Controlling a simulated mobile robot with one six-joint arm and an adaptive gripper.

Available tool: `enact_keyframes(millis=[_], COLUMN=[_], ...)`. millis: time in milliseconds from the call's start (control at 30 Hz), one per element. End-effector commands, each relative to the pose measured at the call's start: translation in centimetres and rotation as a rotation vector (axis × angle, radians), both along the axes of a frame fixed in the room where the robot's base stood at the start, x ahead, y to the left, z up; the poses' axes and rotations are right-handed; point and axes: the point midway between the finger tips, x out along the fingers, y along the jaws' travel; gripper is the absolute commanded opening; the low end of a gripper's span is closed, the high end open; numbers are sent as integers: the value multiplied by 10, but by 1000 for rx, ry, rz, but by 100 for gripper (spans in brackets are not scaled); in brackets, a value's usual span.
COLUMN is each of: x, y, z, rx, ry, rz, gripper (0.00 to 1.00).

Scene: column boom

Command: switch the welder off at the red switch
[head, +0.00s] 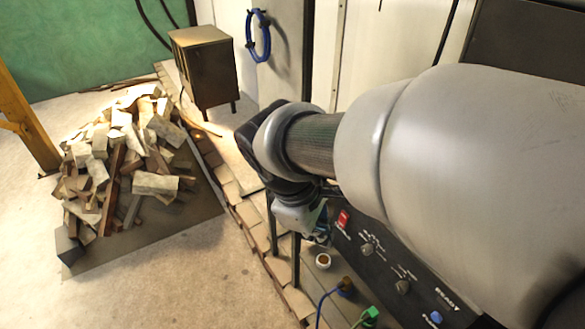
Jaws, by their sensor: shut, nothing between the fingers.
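The welder's dark front panel (385,268) is at the lower right in the head view, partly covered by my arm. Its red switch (343,218) is at the panel's upper left end; I cannot tell which way it is set. My gripper (320,239) is shut and empty. It points down just left of and slightly below the red switch in the picture, close to the panel. I cannot tell whether it touches the panel. The fingertips are small and partly lost against the dark panel.
The panel also has knobs (367,249) and a blue button (436,317). Blue and green cable plugs (370,314) and a small round cup (323,261) are below. A rubble pile (125,160) lies left; a brown metal cabinet (203,65) stands behind. Floor at lower left is clear.

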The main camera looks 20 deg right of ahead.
Motion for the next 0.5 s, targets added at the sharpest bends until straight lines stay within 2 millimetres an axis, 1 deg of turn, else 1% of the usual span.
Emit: enact_keyframes(millis=[33, 167, 267, 367, 467, 500], x=[13, 45, 69, 93, 116, 125], y=[-5, -21, -32, -40, -48, -50], z=[-6, -23, -40, -61, -86, -97], rx=[-45, -159, -238, -310, -374, -397], ry=[77, 263, 415, 571, 734, 800], rz=[79, 295, 461, 627, 791, 855], gripper=[0, 0, 0, 0, 0, 0])
